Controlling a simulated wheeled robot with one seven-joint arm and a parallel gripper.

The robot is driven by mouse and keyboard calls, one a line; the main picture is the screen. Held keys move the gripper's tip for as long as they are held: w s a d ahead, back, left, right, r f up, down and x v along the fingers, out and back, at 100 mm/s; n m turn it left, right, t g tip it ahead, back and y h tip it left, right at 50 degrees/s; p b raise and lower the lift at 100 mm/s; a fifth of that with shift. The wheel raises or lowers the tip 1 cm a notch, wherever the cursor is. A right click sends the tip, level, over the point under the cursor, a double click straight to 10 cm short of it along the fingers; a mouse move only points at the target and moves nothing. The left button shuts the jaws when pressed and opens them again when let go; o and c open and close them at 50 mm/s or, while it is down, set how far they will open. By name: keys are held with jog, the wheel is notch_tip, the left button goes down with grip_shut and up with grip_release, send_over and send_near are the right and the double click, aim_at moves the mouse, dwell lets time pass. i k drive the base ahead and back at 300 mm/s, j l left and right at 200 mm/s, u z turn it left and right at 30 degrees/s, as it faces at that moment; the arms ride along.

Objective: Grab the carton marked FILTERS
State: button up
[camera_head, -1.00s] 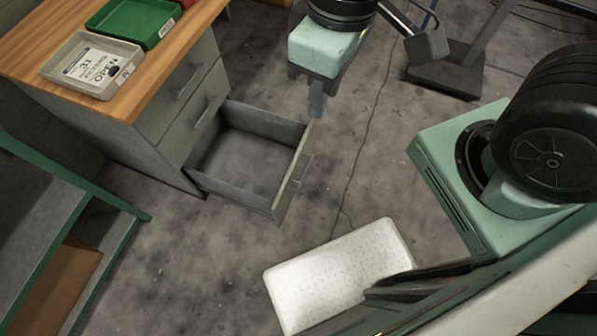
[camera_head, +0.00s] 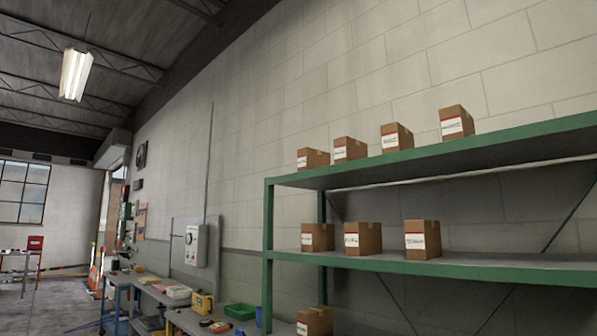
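Several brown cartons with white and red labels stand on a green shelf rack. On the top shelf are a far-left carton (camera_head: 313,158), a second carton (camera_head: 349,149), a third carton (camera_head: 396,137) and a right-hand carton (camera_head: 456,122). On the middle shelf are a left carton (camera_head: 318,237), a middle carton (camera_head: 362,238) and a right carton (camera_head: 422,239). One more carton (camera_head: 314,321) shows low at the bottom edge. The label print is too small to read, so I cannot tell which is marked FILTERS. My gripper is not in view.
The green rack (camera_head: 268,240) stands against a block wall, its shelves running off to the right. Left of it are workbenches with a yellow case (camera_head: 202,303) and a green bin (camera_head: 240,311). Open floor (camera_head: 45,305) shows at the far left.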

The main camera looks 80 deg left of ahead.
aim_at(308, 158)
jog(key=u, duration=2.4)
jog(key=i+j+z, duration=0.15)
jog(key=i+j, duration=0.35)
jog(key=i, duration=0.2)
jog(key=i+j+z, duration=0.15)
jog(key=i+j, duration=0.45)
jog(key=i, duration=0.05)
